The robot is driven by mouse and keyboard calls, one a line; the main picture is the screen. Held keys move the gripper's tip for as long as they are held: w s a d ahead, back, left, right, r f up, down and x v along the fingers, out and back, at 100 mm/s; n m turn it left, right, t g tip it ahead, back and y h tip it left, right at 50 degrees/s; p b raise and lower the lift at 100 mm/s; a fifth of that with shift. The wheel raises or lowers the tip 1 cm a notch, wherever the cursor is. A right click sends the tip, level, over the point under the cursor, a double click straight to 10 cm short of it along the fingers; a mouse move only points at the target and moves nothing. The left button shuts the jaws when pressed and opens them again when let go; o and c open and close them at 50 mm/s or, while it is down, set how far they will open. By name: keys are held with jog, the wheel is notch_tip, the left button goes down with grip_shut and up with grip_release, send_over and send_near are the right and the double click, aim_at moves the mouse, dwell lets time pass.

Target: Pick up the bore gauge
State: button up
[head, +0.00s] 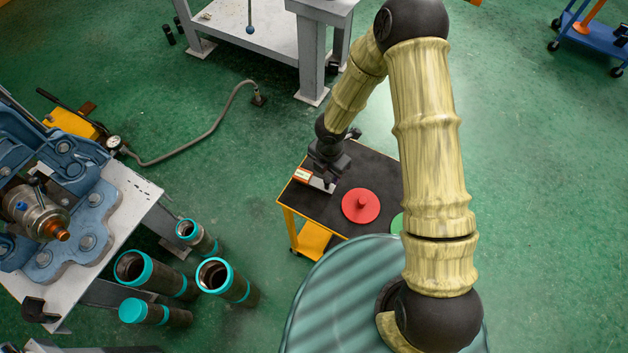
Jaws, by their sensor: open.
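My gripper (325,178) is open, low over the far left corner of the black-topped cart (325,213). A small item with a red and pale face (302,175) lies on the cart just left of my gripper. A light grey piece shows right under the gripper; I cannot tell whether it is a fingertip or part of an object. No bore gauge can be made out for certain; my gripper and wrist hide part of that corner.
A red disc with a knob (361,205) lies on the cart, and a green disc (397,224) is partly hidden by my arm. A hose (205,137) crosses the floor.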

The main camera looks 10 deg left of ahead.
aim_at(327, 180)
notch_tip(327, 180, down, 5)
jog(key=shift+s+f+b, duration=0.1)
jog(key=shift+s+b, duration=0.05)
jog(key=shift+b, duration=0.2)
dwell(0.3)
grip_shut()
